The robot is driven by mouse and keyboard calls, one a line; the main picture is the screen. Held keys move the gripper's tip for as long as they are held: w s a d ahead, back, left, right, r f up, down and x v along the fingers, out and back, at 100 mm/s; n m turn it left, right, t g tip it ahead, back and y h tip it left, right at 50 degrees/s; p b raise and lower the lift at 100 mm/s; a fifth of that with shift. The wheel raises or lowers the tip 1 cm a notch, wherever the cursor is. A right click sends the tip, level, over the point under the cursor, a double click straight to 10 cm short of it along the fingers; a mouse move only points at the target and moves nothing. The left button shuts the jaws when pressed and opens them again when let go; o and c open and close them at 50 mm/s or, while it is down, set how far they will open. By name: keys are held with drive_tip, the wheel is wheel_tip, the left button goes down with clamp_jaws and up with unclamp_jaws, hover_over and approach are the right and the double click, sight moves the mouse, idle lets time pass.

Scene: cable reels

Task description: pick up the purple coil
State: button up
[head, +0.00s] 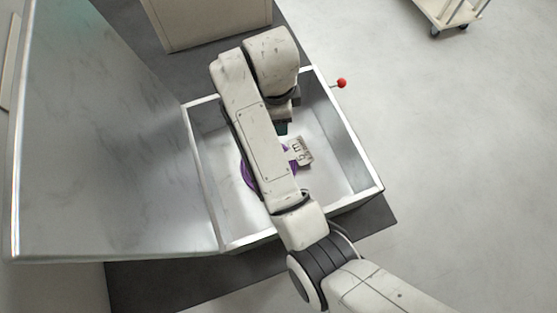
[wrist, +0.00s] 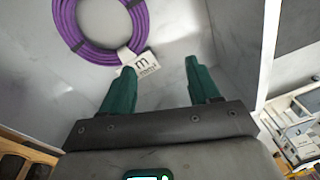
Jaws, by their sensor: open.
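The purple coil (wrist: 100,50) lies on the floor of an open grey box, with dark ties and a white tag (wrist: 134,62) marked "m" at its edge. In the head view my arm covers most of the coil (head: 247,177), and its tag (head: 301,151) shows to the right of the arm. My gripper (wrist: 160,65) has two green fingers, spread apart with nothing between them. In the wrist view the coil lies ahead and to the left of the fingers, apart from them. In the head view the fingers are mostly hidden under my wrist.
The grey box (head: 353,141) has upright walls around the coil. Its large lid (head: 110,150) stands open on the left. A red knob (head: 341,83) sticks out at the right wall. A beige cabinet (head: 205,22) stands behind, and a cart (head: 452,12) is far right on clear floor.

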drive_tip(key=shift+m+g+y, duration=0.3)
drive_tip(key=shift+g+y, duration=0.1)
drive_tip(key=shift+g, duration=0.1)
drive_tip(key=a+f+b, duration=0.1)
drive_tip(key=f, duration=0.1)
drive_tip(key=s+a+f+b, duration=0.1)
drive_tip(key=f+b, duration=0.1)
drive_tip(key=shift+a, duration=0.2)
drive_tip(key=shift+f, duration=0.35)
drive_tip(key=shift+s+a+f+p, duration=0.2)
drive_tip(key=shift+f+p, duration=0.2)
drive_tip(key=shift+f, duration=1.25)
drive_tip(key=shift+s+a+f+p, duration=0.15)
drive_tip(key=shift+f+p, duration=0.25)
drive_tip(key=shift+f, duration=1.2)
drive_tip(key=shift+w, duration=0.1)
clamp_jaws()
